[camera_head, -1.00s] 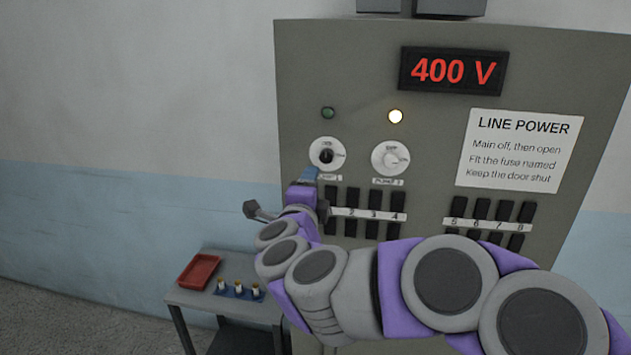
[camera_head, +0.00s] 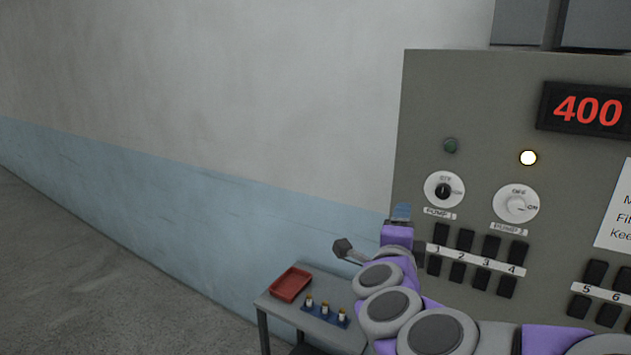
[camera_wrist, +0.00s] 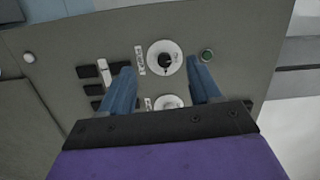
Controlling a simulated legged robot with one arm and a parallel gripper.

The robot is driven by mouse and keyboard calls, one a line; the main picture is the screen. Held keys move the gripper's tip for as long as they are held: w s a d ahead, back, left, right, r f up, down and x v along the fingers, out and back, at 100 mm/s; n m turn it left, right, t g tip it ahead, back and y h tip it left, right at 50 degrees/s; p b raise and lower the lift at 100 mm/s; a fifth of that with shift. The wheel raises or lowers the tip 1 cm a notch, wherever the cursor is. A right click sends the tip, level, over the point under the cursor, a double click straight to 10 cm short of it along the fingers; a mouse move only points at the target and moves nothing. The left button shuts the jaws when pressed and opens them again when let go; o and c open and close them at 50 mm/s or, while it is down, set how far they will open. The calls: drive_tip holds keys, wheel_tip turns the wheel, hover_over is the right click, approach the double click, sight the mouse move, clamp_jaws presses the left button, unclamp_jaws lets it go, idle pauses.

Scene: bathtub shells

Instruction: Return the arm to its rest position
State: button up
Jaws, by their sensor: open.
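My gripper (camera_head: 402,212) is raised in front of the grey power panel (camera_head: 421,110), a little below the left pump knob (camera_head: 443,190). In the wrist view its two blue fingers (camera_wrist: 163,90) are spread apart with nothing between them. The black left knob (camera_wrist: 166,60) shows between and beyond the fingertips in that view, and I cannot tell the gap to it. The right pump knob (camera_head: 516,204) is pale. My arm's links cover part of the panel's lower left.
A small grey table (camera_head: 268,299) stands at the lower left of the panel, with a red tray (camera_head: 291,284) and several small fuses on a blue holder (camera_head: 325,314). Black fuse slots (camera_head: 465,240) line the panel. The floor (camera_head: 120,290) at left is clear.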

drive_tip(key=s+a+f+n+y+b, duration=0.1)
drive_tip(key=a+f+n+y+b, duration=0.15)
drive_tip(key=a+n+y, duration=0.3)
drive_tip(key=s+a+f+n+y+b, duration=0.1)
drive_tip(key=a+f+n+y+b, duration=0.1)
drive_tip(key=a+f+n+y, duration=0.4)
drive_tip(key=s+a+f+n+g+y+b, duration=0.1)
drive_tip(key=s+a+f+n+g+b, duration=0.1)
drive_tip(key=s+a+f+n+g, duration=0.3)
drive_tip(key=s+a+f+n+g+b, duration=0.1)
drive_tip(key=s+a+f+b, duration=0.15)
drive_tip(key=f, duration=0.35)
drive_tip(key=s+d+f+n+g+h+b, duration=0.1)
drive_tip(key=s+d+f+g, duration=0.3)
drive_tip(key=s, duration=0.5)
drive_tip(key=s+d+f+n+g+h+b, duration=0.2)
drive_tip(key=s+d+f+g+b, duration=0.1)
drive_tip(key=s+f, duration=0.6)
drive_tip(key=s+d+f+n+g+h+b, duration=0.1)
drive_tip(key=s+d+f+g+h+b, duration=0.1)
drive_tip(key=s+d+f+g, duration=0.3)
drive_tip(key=s+d+f, duration=0.1)
drive_tip(key=s, duration=0.3)
drive_tip(key=shift+s+d+f, duration=0.15)
drive_tip(key=shift+s+f, duration=0.05)
drive_tip(key=shift+s, duration=0.2)
drive_tip(key=shift+n, duration=0.25)
